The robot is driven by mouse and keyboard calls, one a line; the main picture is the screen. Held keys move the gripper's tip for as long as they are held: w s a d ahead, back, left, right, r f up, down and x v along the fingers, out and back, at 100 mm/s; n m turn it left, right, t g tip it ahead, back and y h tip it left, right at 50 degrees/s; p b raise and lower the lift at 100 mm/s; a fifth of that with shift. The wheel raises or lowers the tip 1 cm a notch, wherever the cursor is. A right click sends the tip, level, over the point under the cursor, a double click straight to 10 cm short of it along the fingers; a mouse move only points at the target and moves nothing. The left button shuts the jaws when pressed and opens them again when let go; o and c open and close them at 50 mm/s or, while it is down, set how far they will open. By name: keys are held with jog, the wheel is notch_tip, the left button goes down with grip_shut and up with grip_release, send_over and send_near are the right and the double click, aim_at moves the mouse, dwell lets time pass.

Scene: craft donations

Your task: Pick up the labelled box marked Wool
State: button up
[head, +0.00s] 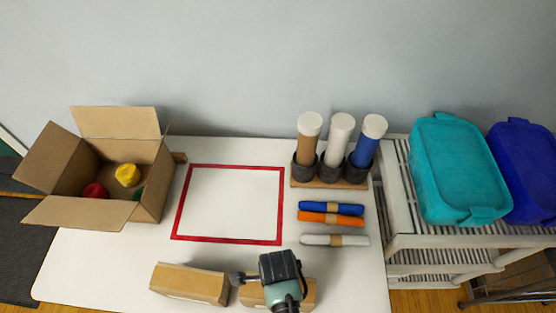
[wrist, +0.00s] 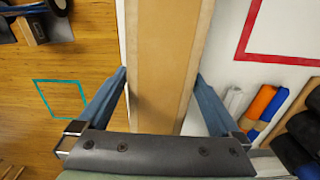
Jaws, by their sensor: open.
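Two closed brown cardboard boxes lie at the front of the white table in the head view, a left box (head: 189,285) and a right box (head: 303,291). No Wool label is readable on either, so I cannot tell which is marked. My gripper (head: 250,278) is over the right box and hides much of it. In the wrist view, my gripper (wrist: 162,78) is open, with one finger on each side of a long brown box surface (wrist: 163,60). I cannot tell whether the fingers touch it.
An open carton (head: 150,205) holding coloured balls stands at the left. A red outlined square (head: 283,205) is empty mid-table. Blue, orange and white rolls (head: 333,219) lie right of it, before a rack of capped tubes (head: 333,182). Teal (head: 455,170) and blue bins stand on a white shelf.

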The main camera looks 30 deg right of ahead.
grip_shut()
dwell(0.3)
jog(key=shift+w+r, duration=0.1)
jog(key=shift+r, duration=0.1)
